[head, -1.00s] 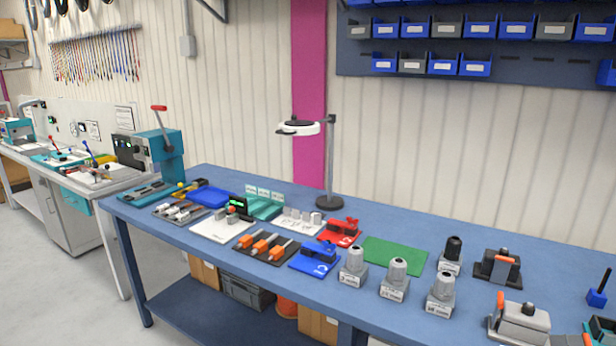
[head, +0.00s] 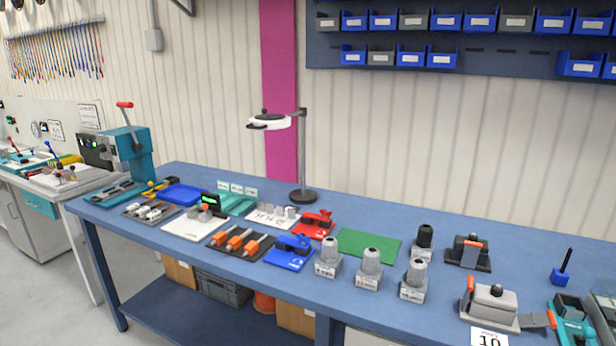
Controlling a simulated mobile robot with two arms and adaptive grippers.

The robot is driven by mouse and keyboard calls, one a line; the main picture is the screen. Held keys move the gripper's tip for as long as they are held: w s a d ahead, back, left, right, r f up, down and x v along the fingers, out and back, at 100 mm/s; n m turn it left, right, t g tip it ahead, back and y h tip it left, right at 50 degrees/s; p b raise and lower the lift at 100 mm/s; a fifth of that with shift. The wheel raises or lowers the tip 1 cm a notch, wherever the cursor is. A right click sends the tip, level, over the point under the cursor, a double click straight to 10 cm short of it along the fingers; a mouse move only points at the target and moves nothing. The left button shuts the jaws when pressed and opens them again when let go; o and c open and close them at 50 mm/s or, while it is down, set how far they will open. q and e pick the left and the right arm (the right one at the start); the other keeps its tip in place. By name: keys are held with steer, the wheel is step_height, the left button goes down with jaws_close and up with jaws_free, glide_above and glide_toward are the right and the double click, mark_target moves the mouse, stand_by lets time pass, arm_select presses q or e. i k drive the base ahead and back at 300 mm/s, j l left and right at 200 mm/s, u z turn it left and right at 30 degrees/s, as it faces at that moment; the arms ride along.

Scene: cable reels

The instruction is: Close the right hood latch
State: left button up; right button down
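A light grey hood (head: 494,299) with a dark knob on top sits on a grey base near the front right of the blue workbench (head: 400,222). An orange-tipped latch (head: 470,285) stands upright at its left end. At its right end a grey latch arm with an orange tip (head: 552,319) sticks out sideways, away from the hood. A darker unit with an orange lever (head: 473,243) across its upper part stands behind it. Neither of my grippers is in view.
A white card marked 10 (head: 489,338) is in front of the hood. A teal fixture (head: 572,331) is close on its right, cut by the frame. Grey cable glands (head: 414,281) stand to the left. A blue holder (head: 560,276) is behind right. Bare bench lies between.

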mark_target(533, 321)
steer(key=z, duration=1.6)
